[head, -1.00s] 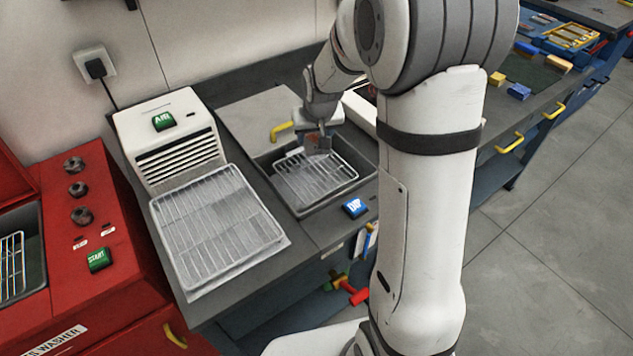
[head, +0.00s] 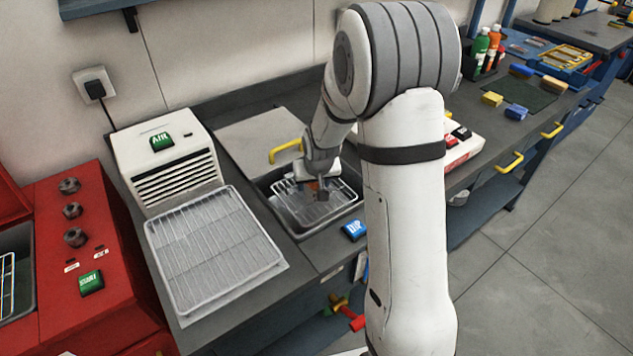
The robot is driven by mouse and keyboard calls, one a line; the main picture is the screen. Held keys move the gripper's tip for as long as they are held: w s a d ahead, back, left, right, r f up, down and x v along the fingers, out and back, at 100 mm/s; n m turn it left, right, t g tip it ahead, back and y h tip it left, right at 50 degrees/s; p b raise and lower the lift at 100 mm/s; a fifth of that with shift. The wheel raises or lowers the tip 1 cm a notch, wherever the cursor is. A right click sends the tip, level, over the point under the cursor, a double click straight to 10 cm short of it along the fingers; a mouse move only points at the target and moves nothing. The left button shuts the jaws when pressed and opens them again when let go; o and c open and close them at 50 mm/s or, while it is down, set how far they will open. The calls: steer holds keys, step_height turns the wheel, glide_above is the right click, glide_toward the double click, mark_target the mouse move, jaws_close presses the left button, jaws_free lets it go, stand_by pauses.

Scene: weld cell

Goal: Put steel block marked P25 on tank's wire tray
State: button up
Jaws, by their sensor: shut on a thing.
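My gripper (head: 316,187) is shut on a small grey steel block (head: 322,195). No mark on the block can be read at this size. Gripper and block are over the tank (head: 295,233), a dark rectangular basin sunk in the bench. The tank's wire tray (head: 300,211) shows inside it, partly hidden by the gripper and block. I cannot tell whether the block touches the tray.
A yellow-handled lid (head: 258,124) lies behind the tank. A blue DIP button (head: 354,230) is in front of it. To the left are a wire rack (head: 213,250), a white air unit (head: 165,160) and a red washer (head: 90,245). My arm hides bench on the right.

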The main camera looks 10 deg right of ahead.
steer(key=shift+f, duration=0.1)
steer(key=shift+f, duration=0.15)
steer(key=o, duration=1.6)
steer(key=shift+c, duration=0.2)
